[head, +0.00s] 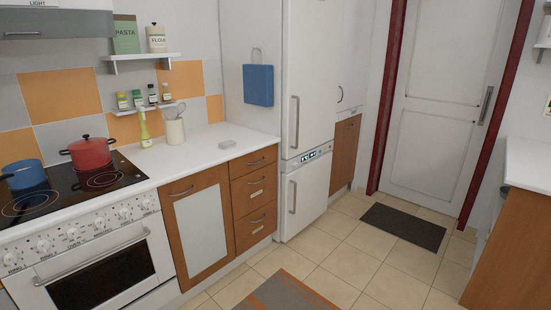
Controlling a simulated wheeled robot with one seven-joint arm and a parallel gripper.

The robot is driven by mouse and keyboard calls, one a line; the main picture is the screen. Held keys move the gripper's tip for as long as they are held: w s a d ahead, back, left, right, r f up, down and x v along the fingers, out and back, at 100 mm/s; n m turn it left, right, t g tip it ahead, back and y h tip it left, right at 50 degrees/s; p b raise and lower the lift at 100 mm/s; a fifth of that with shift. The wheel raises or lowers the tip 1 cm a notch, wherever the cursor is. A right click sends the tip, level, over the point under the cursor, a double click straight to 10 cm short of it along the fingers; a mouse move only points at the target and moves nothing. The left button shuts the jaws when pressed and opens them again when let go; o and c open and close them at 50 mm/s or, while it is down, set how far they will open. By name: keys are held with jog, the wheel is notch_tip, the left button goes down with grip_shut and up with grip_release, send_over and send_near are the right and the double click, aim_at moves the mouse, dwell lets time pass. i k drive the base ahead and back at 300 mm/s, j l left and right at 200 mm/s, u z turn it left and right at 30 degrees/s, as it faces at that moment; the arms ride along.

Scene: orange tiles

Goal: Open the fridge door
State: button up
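The tall white fridge (313,70) stands right of the counter in the head view. Its large upper door looks shut and has a long vertical grey handle (295,122) near its left edge. Below a narrow display panel (311,155) is a smaller lower door (308,192), also shut, with its own vertical handle (292,197). The top of the fridge is cut off by the frame. My gripper is not in view.
A counter (205,146) with wooden drawers and a stove (80,215) stand at the left. A striped rug (288,292) and dark mat (403,227) lie on the tiled floor (340,262), otherwise clear before the fridge. A wooden cabinet (515,250) stands at right.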

aim_at(312, 29)
jog(key=i+l, duration=0.15)
jog(key=i, duration=0.6)
jog(key=i+l+z, duration=0.1)
jog(key=i, duration=0.65)
jog(key=i+l, duration=0.15)
jog(key=i, duration=0.6)
